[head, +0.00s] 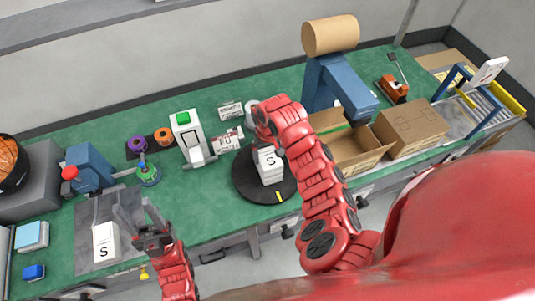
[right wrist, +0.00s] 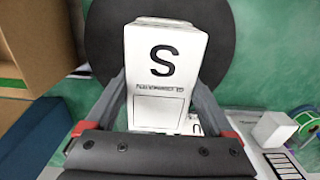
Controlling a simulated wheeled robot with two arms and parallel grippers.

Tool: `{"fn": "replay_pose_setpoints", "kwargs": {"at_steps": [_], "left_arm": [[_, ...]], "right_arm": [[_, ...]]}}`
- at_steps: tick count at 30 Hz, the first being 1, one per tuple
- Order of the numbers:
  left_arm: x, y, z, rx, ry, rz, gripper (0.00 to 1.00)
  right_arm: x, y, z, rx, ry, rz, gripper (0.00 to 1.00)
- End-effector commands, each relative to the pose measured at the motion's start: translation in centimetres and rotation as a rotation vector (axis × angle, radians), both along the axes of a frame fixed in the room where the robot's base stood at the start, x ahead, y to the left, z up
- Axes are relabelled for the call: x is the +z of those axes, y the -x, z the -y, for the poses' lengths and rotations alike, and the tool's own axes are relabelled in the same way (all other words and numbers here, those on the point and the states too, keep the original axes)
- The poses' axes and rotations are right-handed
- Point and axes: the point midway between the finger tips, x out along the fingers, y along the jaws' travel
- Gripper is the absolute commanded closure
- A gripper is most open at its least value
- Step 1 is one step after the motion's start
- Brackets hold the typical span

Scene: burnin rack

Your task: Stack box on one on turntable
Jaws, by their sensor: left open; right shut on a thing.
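A white box marked S (head: 270,166) is over the black turntable (head: 248,190). My right gripper (head: 264,140) is shut on this box. The right wrist view shows the box (right wrist: 162,70) between the two fingers (right wrist: 160,105), with the dark disc (right wrist: 108,40) behind it. I cannot tell whether the box touches the disc or whether another box is under it. A second white box marked S (head: 105,243) stands on the grey mat (head: 90,215) at the left. My left gripper (head: 136,212) is open and empty, just right of that box.
A white device with a green top (head: 187,138) and printed labels (head: 229,140) are left of and behind the turntable. Coloured spools (head: 148,174) stand further left. An open cardboard box (head: 350,150) and a blue machine (head: 335,85) are to the right. Green tabletop between mat and turntable is clear.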

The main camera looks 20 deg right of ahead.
Motion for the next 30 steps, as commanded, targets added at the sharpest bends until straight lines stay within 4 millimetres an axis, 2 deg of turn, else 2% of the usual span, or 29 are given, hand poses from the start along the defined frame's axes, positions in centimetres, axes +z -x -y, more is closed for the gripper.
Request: {"fn": "replay_pose_setpoints", "kwargs": {"at_steps": [3,14,15,17,26,30], "left_arm": [[0.7,0.0,0.0,0.000,0.000,0.000,0.50],[0.4,0.0,0.0,0.000,0.000,-0.001,0.50],[0.3,0.0,0.0,0.000,0.000,0.000,0.50],[0.4,0.0,0.0,0.000,0.000,0.000,0.50],[0.8,0.0,0.0,0.000,0.000,0.000,0.50],[-0.2,0.0,0.0,0.000,0.000,-0.001,0.50]], "right_arm": [[-0.6,0.0,-0.1,0.001,0.001,0.002,0.77],[-1.2,-0.1,0.0,0.000,0.001,0.004,0.77],[-1.3,-0.1,0.0,0.000,0.001,0.004,0.11],[-1.2,-0.1,0.0,0.000,0.001,0.004,0.00],[-0.7,-0.1,0.0,0.001,0.001,0.004,0.00],[0.0,-0.2,-0.1,0.002,-0.002,0.008,0.00]]}}
